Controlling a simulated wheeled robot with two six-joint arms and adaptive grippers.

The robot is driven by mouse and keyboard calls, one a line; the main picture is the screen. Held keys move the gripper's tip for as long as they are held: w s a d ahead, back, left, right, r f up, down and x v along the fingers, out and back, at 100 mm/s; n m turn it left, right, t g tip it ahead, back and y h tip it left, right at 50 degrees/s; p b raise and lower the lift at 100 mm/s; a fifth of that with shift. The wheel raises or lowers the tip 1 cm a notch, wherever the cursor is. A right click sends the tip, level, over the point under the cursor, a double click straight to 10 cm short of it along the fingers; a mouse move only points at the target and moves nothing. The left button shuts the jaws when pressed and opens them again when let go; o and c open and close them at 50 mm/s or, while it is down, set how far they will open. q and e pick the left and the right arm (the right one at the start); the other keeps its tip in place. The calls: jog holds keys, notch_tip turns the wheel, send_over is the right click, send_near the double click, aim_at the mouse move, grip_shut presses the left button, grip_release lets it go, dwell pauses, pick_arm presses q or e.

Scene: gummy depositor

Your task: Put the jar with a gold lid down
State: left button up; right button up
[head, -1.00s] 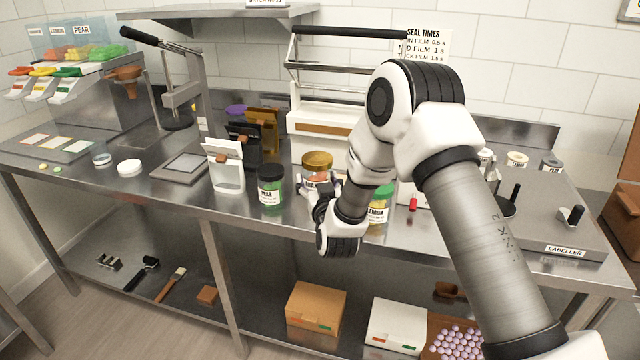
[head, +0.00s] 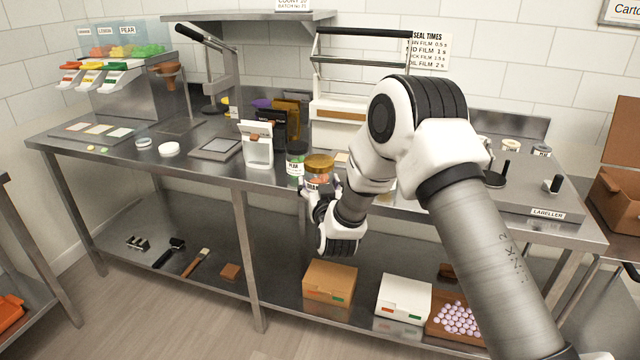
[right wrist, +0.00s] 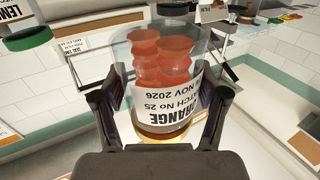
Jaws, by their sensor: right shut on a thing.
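The jar with a gold lid (head: 319,162) is held by my right gripper (head: 322,190) near the bench's front edge. In the right wrist view the jar (right wrist: 163,62) appears upside down, with orange gummies inside and an ORANGE label. The fingers of my right gripper (right wrist: 160,112) are shut on its two sides, near the gold lid end. The jar's lower part is mostly hidden by the gripper in the head view, and I cannot tell its exact height over the bench. My left gripper is not in view.
The PEAR jar (head: 297,160) stands just left of the held jar. The LEMON jar (right wrist: 25,30) shows in the right wrist view. The steel bench (head: 215,175) has bare room near its left front. Cartons (head: 330,283) lie on the lower shelf.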

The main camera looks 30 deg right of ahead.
jog(key=o, duration=0.6)
jog(key=shift+s+a+r, duration=0.1)
jog(key=shift+a+r, duration=0.05)
jog(key=c, duration=1.1)
jog(key=shift+f, duration=0.25)
jog(key=s+a+f+n+t+y, duration=0.1)
jog(key=s+a+f+n+y, duration=0.2)
jog(key=a+f, duration=0.9)
jog(key=shift+s+a+f+n+y, duration=0.2)
jog(key=shift+s+a+f+y, duration=0.3)
jog(key=shift+s+a, duration=0.7)
jog(key=shift+s+a+f+n+y, duration=0.2)
jog(key=shift+s+a+f+y, duration=0.35)
jog(key=shift+s+a, duration=0.65)
jog(key=shift+s+a+f+n+y, duration=0.3)
jog(key=shift+s+a+y, duration=0.45)
jog(key=shift+s, duration=0.8)
